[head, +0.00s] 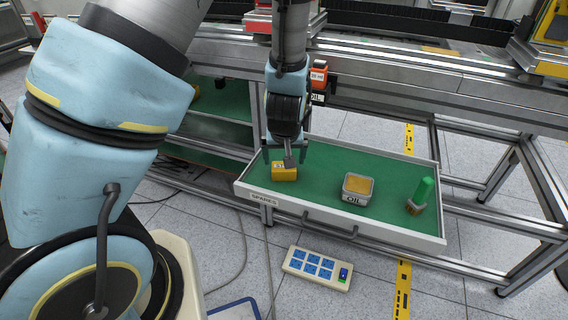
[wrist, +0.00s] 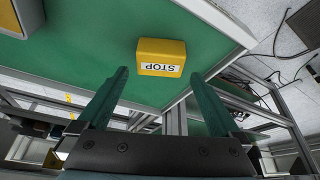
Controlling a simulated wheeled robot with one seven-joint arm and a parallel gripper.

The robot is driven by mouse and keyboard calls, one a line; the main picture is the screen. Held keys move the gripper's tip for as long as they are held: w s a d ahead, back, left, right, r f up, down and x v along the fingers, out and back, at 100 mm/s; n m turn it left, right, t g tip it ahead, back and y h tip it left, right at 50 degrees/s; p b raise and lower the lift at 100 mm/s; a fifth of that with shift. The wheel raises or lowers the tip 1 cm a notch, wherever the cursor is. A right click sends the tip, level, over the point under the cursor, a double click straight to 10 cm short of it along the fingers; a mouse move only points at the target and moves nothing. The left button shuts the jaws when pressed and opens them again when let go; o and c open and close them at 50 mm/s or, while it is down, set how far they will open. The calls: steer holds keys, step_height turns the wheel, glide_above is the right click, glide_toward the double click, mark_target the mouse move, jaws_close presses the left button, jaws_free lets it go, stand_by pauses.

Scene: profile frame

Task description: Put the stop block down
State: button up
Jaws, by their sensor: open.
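The stop block (head: 284,172) is a small yellow block in the left part of the open drawer (head: 345,234), on its green floor. The wrist view shows the block (wrist: 162,50) with a white STOP label, upside down in that picture. My gripper (head: 284,154) is open just above and behind the block in the head view. In the wrist view, the green-tinted fingers of my gripper (wrist: 158,72) are spread wide, with the block beyond the tips and between their lines. Neither finger visibly touches it.
A grey OIL box with a yellow top (head: 358,188) stands mid-drawer. The drawer front reads SPARES.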

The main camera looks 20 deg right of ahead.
steer(key=p+v, duration=0.1)
steer(key=v, duration=0.5)
steer(key=shift+r, duration=0.4)
steer(key=a+r+n+g, duration=0.1)
steer(key=a+r, duration=0.2)
steer(key=a, duration=0.6)
steer(key=a+r+n+g+y, duration=0.1)
steer(key=a+r, duration=0.2)
steer(key=a, duration=0.7)
steer(key=a+r+n, duration=0.1)
steer(key=a+r, duration=0.3)
steer(key=a, duration=0.5)
steer(key=shift+a+g, duration=0.3)
steer(key=shift+g, duration=0.1)
steer(key=shift+w+r, duration=0.1)
step_height(320, 180, up, 8)
steer(key=p, duration=0.8)
steer(key=shift+r+p, duration=0.2)
steer(key=shift+p, duration=0.1)
steer(key=shift+c, duration=0.2)
